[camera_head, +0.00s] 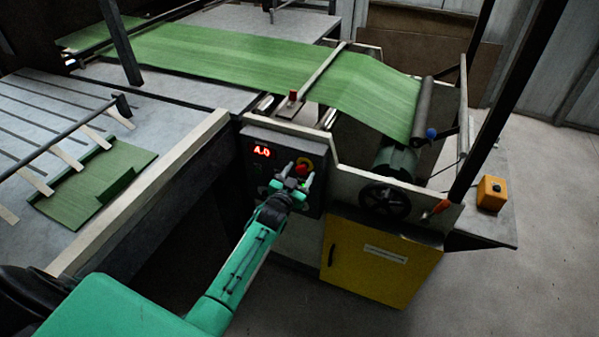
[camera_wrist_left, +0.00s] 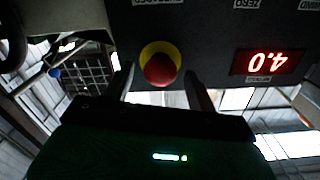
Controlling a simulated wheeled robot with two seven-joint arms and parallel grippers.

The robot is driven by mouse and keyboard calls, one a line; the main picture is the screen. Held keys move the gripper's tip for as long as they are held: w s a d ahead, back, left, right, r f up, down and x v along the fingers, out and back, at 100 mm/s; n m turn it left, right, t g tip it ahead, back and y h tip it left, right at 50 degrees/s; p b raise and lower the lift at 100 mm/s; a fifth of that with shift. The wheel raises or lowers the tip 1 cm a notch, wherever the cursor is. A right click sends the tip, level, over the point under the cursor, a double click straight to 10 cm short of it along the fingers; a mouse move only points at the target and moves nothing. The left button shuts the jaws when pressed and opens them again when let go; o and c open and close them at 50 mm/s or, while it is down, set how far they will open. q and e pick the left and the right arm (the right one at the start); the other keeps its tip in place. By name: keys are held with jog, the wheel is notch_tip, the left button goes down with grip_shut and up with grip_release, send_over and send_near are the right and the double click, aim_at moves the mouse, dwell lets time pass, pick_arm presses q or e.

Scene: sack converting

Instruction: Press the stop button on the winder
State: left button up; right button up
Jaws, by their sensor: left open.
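The stop button is a red mushroom head on a yellow ring (camera_wrist_left: 160,68), upper middle of the left wrist view. In the head view the red button (camera_head: 302,169) shows on the winder's dark control panel (camera_head: 256,140), partly behind my gripper. My left gripper (camera_head: 296,176) is open and empty at the front of the panel. In the left wrist view its two fingers stand on either side of the red button, apart from each other. I cannot tell whether either finger touches the button. My right gripper is not in view.
A red lit display (camera_wrist_left: 268,62) sits beside the button. Green woven web (camera_head: 230,55) runs over the winder to a roller at right. A black handwheel (camera_head: 385,199) and a yellow cabinet (camera_head: 372,262) are right of the panel. An orange box (camera_head: 491,193) stands farther right.

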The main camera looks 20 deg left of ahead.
pick_arm(q)
jog(key=shift+w, duration=0.25)
grip_shut()
jog(key=shift+w, duration=0.45)
jog(key=shift+r, duration=0.1)
jog(key=shift+c, duration=0.8)
grip_release()
jog(key=shift+o, duration=0.8)
jog(key=shift+w, duration=0.15)
